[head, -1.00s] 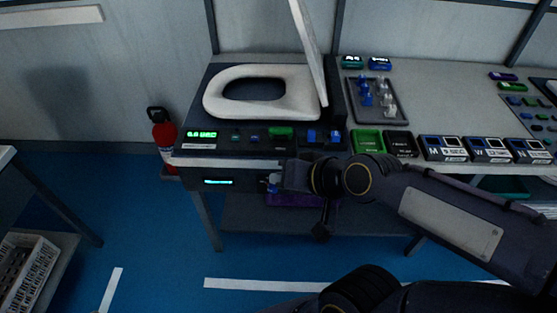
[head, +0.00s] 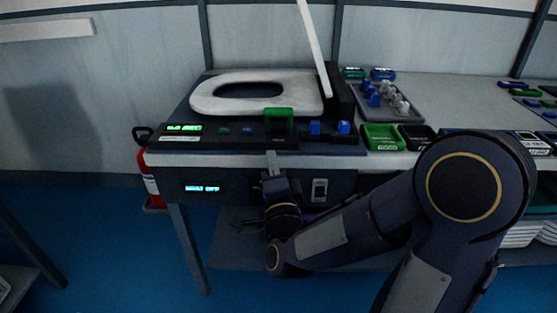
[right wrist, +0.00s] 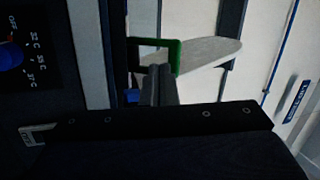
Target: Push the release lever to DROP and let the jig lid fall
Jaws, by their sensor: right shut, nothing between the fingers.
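The jig lid (head: 314,48) is a white panel standing raised and slightly tilted at the right end of the jig. Below it a white seat ring (head: 204,99) lies flat. A green loop handle (head: 279,112), which may be the release lever, stands on the dark console at the jig's front; no DROP mark is readable. In the right wrist view the green handle (right wrist: 178,57) is just beyond the fingertips. My right gripper (head: 271,155) is shut and empty, pointing up in front of the console, below the handle; contact cannot be told. My left gripper is not in view.
Two blue knobs (head: 315,128) sit right of the handle. A green bin (head: 382,137) and a grey tray (head: 385,104) of fittings stand further right. A rocker switch (head: 320,190) and a lit display (head: 202,188) are on the front panel. A fire extinguisher (head: 149,176) stands left.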

